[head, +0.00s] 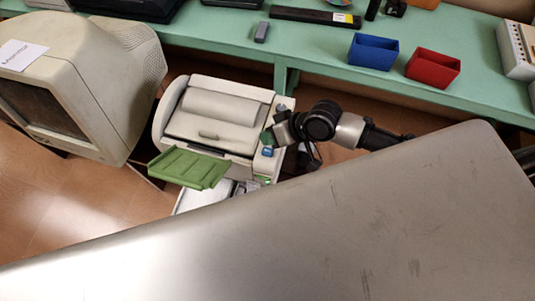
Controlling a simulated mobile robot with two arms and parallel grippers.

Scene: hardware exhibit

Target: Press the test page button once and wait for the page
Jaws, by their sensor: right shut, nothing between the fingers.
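The printer (215,118) is a cream-coloured machine standing below and in front of the green bench, with a green output tray (190,167) sticking out at its front. No page shows on the tray. On the printer's right edge sit small controls, among them a blue button (267,152) and a grey knob-like part (281,107). My right gripper (270,137) is shut and empty, with its tip over this right edge, close to the blue button. I cannot tell whether it touches any control. My left gripper does not show.
A large grey panel (330,220) fills the lower foreground. An old monitor (90,75) with a paper label stands at left. The green bench (300,45) behind carries a blue bin (373,52), a red bin (432,68) and other hardware. Brown tiled floor shows at lower left.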

